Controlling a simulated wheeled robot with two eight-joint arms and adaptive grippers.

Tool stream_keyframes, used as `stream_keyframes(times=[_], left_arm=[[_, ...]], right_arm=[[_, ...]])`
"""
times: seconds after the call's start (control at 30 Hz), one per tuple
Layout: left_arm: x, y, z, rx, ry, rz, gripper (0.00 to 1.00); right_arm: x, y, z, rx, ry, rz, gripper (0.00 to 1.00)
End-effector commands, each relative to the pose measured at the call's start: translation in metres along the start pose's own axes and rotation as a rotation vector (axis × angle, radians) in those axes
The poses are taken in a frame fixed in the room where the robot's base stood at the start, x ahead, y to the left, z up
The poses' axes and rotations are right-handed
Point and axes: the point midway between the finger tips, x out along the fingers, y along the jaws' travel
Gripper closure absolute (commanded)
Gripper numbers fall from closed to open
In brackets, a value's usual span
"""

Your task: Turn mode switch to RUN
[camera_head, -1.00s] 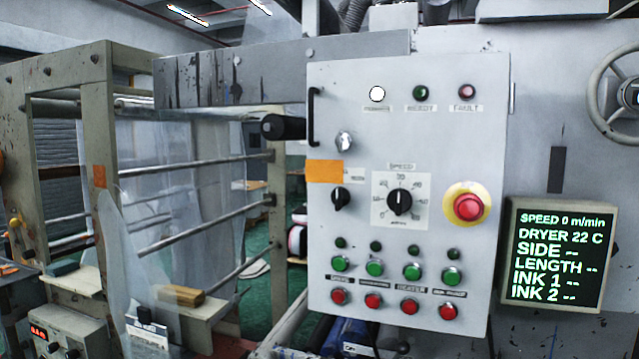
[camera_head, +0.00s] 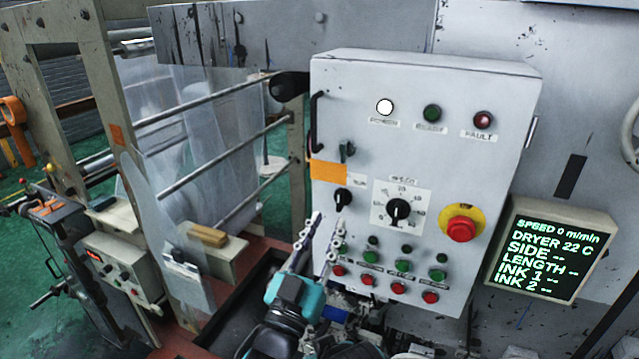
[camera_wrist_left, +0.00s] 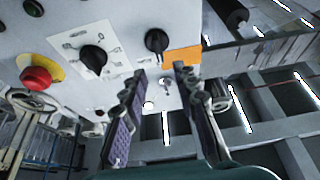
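The mode switch (camera_head: 343,197) is a small black rotary knob on the grey control panel (camera_head: 330,100), just below an orange label. Its pointer tip is hard to read here. My left gripper (camera_head: 327,222) comes up from below; its two fingertips are apart, just below the switch in the picture. In the left wrist view, the switch (camera_wrist_left: 157,41) lies beyond the fingertips of the left gripper (camera_wrist_left: 159,74), roughly between their lines, with nothing between the fingers. I see no contact. My right gripper is not in view.
A black speed dial (camera_head: 399,211) and a red emergency button (camera_head: 461,229) sit right of the switch. Green and red push buttons (camera_head: 403,266) fill the lower panel, near the left gripper. A dark handle (camera_head: 317,122) stands at the panel's left edge. The display (camera_head: 548,249) reads speed 0.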

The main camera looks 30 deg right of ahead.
Motion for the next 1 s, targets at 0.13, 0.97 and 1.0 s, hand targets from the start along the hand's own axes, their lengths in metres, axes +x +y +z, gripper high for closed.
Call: stream_keyframes(times=[0.13, 0.97, 1.0], left_arm=[[0.025, -0.001, 0.000, 0.000, -0.002, -0.002, 0.71], [0.068, -0.002, 0.002, 0.001, -0.004, -0.003, 1.00], [0.068, -0.002, 0.002, 0.001, -0.004, -0.003, 1.00]], right_arm=[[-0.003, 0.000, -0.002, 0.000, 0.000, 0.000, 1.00], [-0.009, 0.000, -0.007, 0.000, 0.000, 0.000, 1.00], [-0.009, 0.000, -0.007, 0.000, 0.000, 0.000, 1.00]])
